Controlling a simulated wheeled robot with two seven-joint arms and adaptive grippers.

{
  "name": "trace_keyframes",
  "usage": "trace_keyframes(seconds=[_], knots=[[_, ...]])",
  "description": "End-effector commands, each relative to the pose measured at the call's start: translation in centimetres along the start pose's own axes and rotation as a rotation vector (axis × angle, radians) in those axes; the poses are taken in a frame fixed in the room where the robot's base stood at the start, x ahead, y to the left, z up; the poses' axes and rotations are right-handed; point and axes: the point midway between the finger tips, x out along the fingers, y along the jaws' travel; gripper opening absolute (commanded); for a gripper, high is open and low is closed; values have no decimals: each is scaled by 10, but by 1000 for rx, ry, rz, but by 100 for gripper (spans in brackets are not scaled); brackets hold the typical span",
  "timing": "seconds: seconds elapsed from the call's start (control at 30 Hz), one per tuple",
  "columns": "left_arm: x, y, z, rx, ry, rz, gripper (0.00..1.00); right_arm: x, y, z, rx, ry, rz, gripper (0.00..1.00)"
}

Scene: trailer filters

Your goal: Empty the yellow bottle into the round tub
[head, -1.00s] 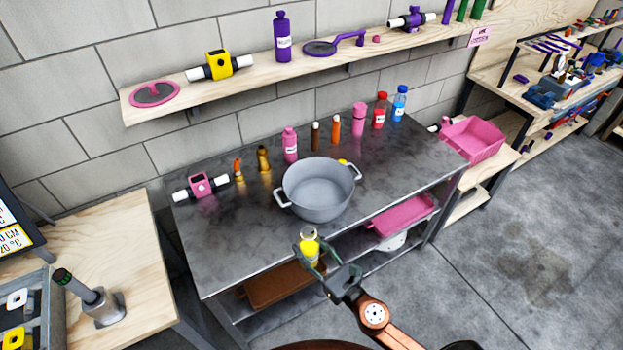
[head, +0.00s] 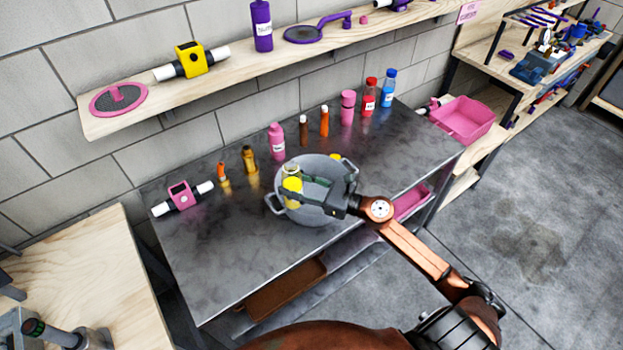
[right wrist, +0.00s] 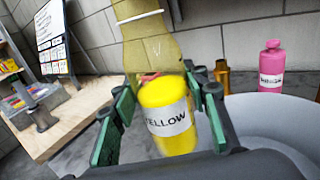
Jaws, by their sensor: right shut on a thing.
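The yellow bottle (head: 291,184) is clear above, with yellow in its lower part and a label reading YELLOW in the right wrist view (right wrist: 167,118). My right gripper (head: 299,185) is shut around it, with green-padded fingers on both sides. It holds the bottle roughly upright, slightly tilted, over the left part of the round tub (head: 319,216) in the head view. The tub is grey with two side handles and stands on the dark metal table; its rim shows at right in the right wrist view (right wrist: 282,107). My gripper hides part of the tub's inside. My left gripper is out of view.
Several bottles, including a pink one (head: 277,141), stand in a row behind the tub on the table (head: 235,240). A pink device (head: 182,195) is at left. The table's front left is clear.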

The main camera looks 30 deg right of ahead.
Motion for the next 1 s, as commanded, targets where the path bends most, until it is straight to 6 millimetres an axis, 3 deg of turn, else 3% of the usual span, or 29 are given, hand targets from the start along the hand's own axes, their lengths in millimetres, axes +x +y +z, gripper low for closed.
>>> trace_keyframes(seconds=[0.3,1.0], knots=[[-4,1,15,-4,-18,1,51,0,0,3,19,-5,-2,3],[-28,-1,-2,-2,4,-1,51,-2,-4,8,333,-55,-3,3]])
